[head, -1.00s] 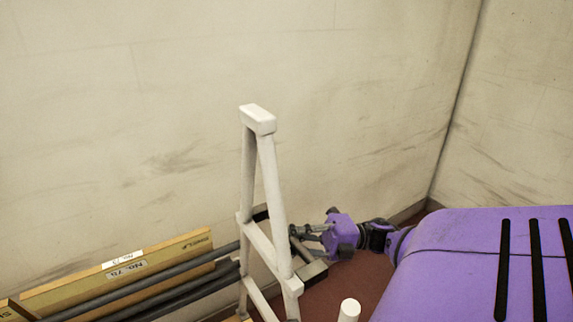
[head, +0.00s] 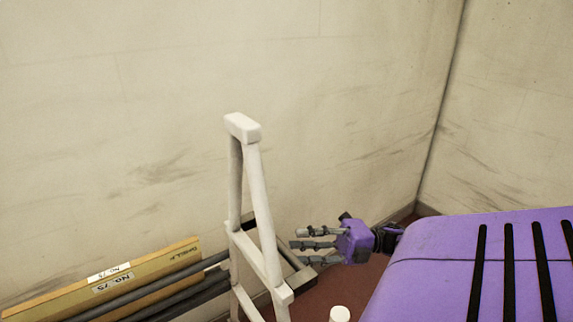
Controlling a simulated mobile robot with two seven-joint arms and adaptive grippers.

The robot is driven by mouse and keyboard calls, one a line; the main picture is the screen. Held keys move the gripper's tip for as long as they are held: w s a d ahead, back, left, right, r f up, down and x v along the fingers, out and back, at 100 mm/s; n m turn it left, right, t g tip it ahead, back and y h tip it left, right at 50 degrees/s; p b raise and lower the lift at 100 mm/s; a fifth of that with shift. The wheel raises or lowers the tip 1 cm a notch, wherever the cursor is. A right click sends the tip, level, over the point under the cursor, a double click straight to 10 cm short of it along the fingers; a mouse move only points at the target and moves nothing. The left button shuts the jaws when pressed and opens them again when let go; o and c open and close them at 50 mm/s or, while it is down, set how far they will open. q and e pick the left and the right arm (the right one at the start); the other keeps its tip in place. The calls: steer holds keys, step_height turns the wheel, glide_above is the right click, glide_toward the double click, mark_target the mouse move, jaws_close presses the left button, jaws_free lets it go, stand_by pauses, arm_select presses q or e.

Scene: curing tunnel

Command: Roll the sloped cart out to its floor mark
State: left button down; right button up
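A white A-shaped frame (head: 262,205) stands upright in the middle of the head view. It looks like the end of the sloped cart, whose base and wheels are out of view. My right gripper (head: 300,246) is just right of the frame, near that bar piece, fingers pointing left. Its fingers are spread with nothing seen between them. Whether a fingertip touches the bar piece is unclear. My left gripper is not in view. No floor mark shows.
Dark tubes (head: 180,292) and a yellow board (head: 150,275) labelled "No. 75" lie left of the frame. A scuffed pale wall (head: 330,90) stands close behind, with a corner at the right. Little red-brown floor (head: 352,282) shows. A white post top (head: 340,313) is at the bottom.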

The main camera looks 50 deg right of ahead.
steer(key=v, duration=0.5)
steer(key=shift+s+d, duration=0.2)
steer(key=shift+d, duration=0.1)
steer(key=shift+f, duration=0.1)
